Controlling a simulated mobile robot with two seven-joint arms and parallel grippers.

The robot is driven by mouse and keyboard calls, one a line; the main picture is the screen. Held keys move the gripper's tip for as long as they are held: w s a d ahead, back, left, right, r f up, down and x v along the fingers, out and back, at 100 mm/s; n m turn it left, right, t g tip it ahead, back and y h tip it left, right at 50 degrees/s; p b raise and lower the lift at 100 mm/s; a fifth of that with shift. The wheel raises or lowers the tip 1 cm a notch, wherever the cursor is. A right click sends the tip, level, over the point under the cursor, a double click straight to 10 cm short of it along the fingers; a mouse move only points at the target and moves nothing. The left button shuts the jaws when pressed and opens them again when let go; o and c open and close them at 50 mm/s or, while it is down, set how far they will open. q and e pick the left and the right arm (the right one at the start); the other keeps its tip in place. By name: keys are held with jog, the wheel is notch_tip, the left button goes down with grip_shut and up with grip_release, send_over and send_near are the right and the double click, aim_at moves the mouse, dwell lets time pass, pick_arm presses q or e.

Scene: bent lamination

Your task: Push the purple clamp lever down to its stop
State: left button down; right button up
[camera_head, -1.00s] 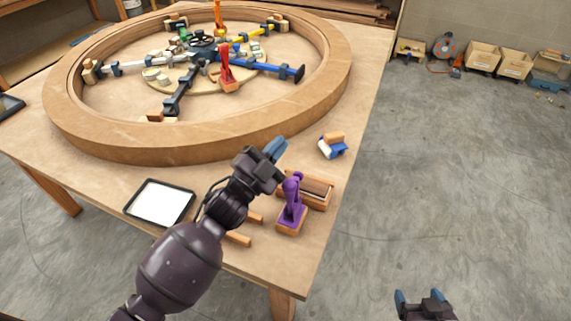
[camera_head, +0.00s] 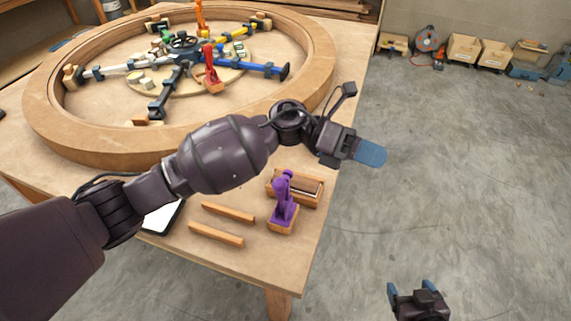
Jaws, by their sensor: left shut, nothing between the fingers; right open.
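The purple clamp (camera_head: 284,201) stands on a small wooden block near the table's right front edge. Its purple lever (camera_head: 283,183) is raised and points up. My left gripper (camera_head: 371,154) is shut and empty, with blue fingertips pointing right. In the picture it shows above and to the right of the clamp, apart from the lever, and over the table's right edge. My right gripper (camera_head: 408,288) is open and empty at the bottom right, against the floor in the picture and well clear of the table.
A large wooden ring (camera_head: 100,150) with several coloured clamps fills the table's back. Bins stand far off on the floor.

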pick_arm(q)
jog(key=w+a+r+m+t+y, duration=0.1)
jog(key=w+a+m+t+y, duration=0.3)
jog(key=y, duration=1.3)
jog(key=w+a+m, duration=0.4)
jog(key=w+a, duration=0.3)
jog(key=a, duration=0.1)
jog(key=shift+w+m+t, duration=0.25)
jog(key=shift+m+t, duration=0.05)
jog(key=shift+t, duration=0.1)
pick_arm(e)
jog(key=shift+a+r, duration=0.1)
jog(key=shift+a, duration=0.25)
